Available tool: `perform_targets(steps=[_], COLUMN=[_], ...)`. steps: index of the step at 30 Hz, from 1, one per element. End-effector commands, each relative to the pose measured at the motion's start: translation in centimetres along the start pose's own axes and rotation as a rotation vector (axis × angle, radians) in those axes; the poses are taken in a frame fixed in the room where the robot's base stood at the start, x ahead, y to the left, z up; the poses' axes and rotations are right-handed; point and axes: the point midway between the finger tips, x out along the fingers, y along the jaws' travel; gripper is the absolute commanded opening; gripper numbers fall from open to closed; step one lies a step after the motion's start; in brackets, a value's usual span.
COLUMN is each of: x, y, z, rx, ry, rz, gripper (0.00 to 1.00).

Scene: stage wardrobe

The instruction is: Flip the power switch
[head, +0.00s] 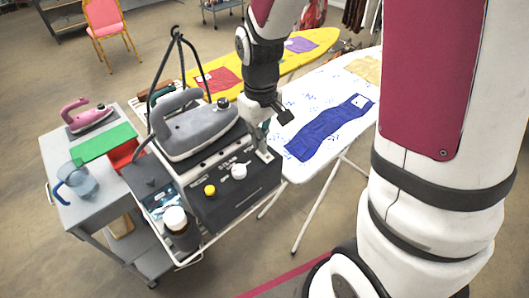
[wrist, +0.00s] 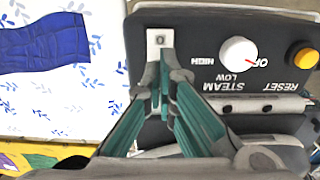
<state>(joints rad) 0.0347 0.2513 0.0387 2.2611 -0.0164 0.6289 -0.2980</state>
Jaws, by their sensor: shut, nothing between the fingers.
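The power switch (wrist: 160,40) is a small pale plate with a dark-outlined rocker, at the upper middle of the wrist view on a black control panel (wrist: 195,20). That panel is the front of the steam station (head: 226,208) in the head view. My gripper (wrist: 162,72) is shut and empty, with its green-grey fingers converging just below the plate in the wrist view. Their tips overlap the plate's lower edge; I cannot tell whether they touch it. In the head view my gripper (head: 262,148) is over the panel's right end. The rocker's position is too small to tell.
A white steam knob (wrist: 238,52) and a yellow reset button (wrist: 305,58) sit beside the switch. A grey iron (head: 195,130) rests on the station. Ironing boards, the nearer one white (head: 300,100), stand behind. A grey cart (head: 75,210) stands left, with a pink iron (head: 87,117).

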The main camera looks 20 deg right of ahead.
Motion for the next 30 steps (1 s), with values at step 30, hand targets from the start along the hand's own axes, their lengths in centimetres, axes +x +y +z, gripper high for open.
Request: perform_targets(steps=[30], x=[1.2], y=[0.0], z=[0.1], rx=[0.000], ry=[-0.001], rz=[0.000], gripper=[0.00])
